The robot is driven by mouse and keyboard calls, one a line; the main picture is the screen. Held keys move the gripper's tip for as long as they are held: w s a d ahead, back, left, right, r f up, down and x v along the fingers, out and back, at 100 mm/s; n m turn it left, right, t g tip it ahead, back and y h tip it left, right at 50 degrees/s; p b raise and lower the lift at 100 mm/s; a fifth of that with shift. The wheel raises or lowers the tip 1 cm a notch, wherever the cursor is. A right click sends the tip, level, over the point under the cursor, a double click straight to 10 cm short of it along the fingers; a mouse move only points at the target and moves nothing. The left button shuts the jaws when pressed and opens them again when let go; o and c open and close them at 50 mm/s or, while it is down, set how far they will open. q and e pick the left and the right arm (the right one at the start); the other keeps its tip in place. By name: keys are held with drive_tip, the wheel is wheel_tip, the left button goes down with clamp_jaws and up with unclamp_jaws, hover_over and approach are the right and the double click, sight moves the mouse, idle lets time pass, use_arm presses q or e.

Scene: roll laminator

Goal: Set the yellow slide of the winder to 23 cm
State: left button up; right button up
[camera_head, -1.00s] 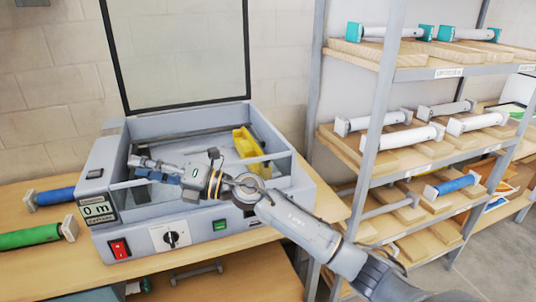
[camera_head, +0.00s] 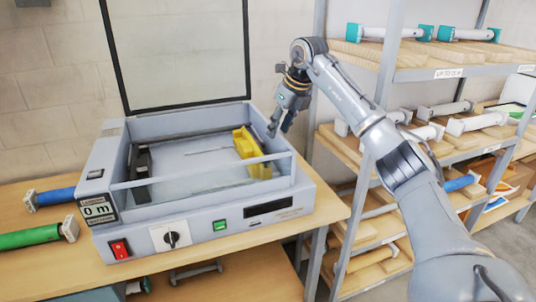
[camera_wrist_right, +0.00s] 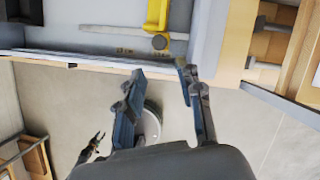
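The grey winder (camera_head: 205,240) stands on the wooden table with its lid up. Its yellow slide (camera_head: 252,156) is at the right end of the open bay; a black slide (camera_head: 142,172) is at the left end. In the wrist view the yellow slide (camera_wrist_right: 157,14) shows at the top, near small scale labels too blurred to read surely. My right gripper (camera_head: 279,124) is raised above the winder's right side, fingers pointing down, clear of the slide. Its fingers are apart and empty in the wrist view (camera_wrist_right: 160,76). My left gripper is not seen in the head view.
A raised clear lid (camera_head: 180,55) stands behind the bay. A shelf rack (camera_head: 375,120) with several rolls is close on the right. Blue (camera_head: 55,196) and green (camera_head: 35,236) rolls lie left of the winder. The bay between the slides is open.

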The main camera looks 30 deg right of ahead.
drive_tip(key=p+x, duration=0.3)
drive_tip(key=x, duration=0.9)
drive_tip(key=shift+a, duration=0.1)
clamp_jaws()
drive_tip(key=shift+r, duration=0.1)
